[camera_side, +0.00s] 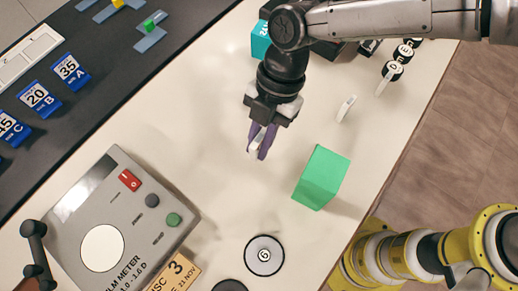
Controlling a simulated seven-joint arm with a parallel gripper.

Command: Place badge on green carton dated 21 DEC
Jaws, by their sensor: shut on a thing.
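My gripper (257,152) hangs over the middle of the white table, its purple fingers shut on a small white piece (254,146). That piece may be the badge, but the fingers hide most of it and no marking shows. The green carton (321,178) stands on the table to the right of and below my gripper in the picture, apart from it. Its visible faces look plain, and no date can be read on it.
A teal carton (260,41) stands behind my gripper, partly hidden by my arm. A small white upright piece (346,108) and round lettered markers (392,70) are at right. A grey film meter (112,222), a disc numbered 6 (264,255) and a yellow jointed arm (400,256) are nearer.

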